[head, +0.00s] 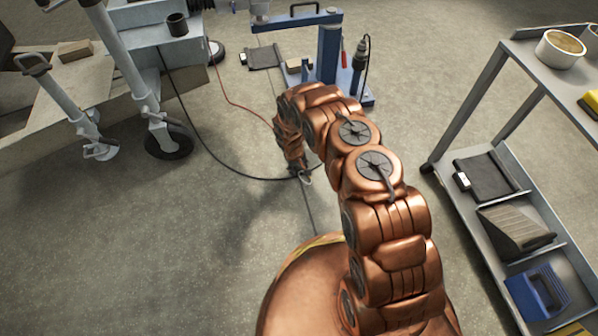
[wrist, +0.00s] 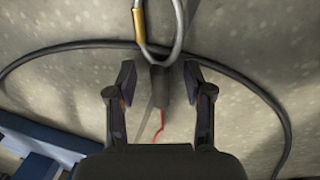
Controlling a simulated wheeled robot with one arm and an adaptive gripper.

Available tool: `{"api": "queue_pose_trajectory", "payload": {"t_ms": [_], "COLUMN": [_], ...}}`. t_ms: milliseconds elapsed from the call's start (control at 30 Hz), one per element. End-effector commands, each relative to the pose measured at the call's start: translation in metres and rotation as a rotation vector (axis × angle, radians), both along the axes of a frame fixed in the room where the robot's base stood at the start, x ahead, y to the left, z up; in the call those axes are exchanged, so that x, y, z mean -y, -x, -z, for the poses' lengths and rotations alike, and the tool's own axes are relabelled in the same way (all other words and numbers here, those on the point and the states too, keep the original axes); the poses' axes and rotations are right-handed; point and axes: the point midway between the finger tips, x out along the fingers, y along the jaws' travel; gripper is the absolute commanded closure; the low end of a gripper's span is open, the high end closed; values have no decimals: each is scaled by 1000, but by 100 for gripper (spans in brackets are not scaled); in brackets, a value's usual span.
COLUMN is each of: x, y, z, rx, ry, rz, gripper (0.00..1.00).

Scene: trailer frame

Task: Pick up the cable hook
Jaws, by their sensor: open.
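The cable hook shows in the wrist view as a grey metal loop (wrist: 178,42) with a brass-coloured sleeve (wrist: 139,27) on its left side. A dark stub (wrist: 160,84) sits below the loop and seems joined to it. My gripper (wrist: 159,74) is open, with one finger on each side of this stub and a gap on both sides. The loop lies beyond the fingertips, partly cut off by the top edge. In the head view my gripper (head: 303,172) is low near the floor, mostly hidden by my arm, with a small bit of the loop showing beside it.
A black cable (head: 225,168) curves over the floor from the trailer frame (head: 128,62) to the hook. A thin red line (head: 247,108) runs nearby. A blue stand (head: 328,55) is behind, and a grey shelf cart (head: 470,130) is at right.

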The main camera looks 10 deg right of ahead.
Motion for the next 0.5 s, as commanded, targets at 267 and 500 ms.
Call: {"api": "queue_pose_trajectory", "payload": {"t_ms": [267, 500], "x": [0, 0], "y": [0, 0], "z": [-1, -1], "rx": [0, 0], "ry": [0, 0], "rz": [0, 1], "gripper": [57, 82]}}
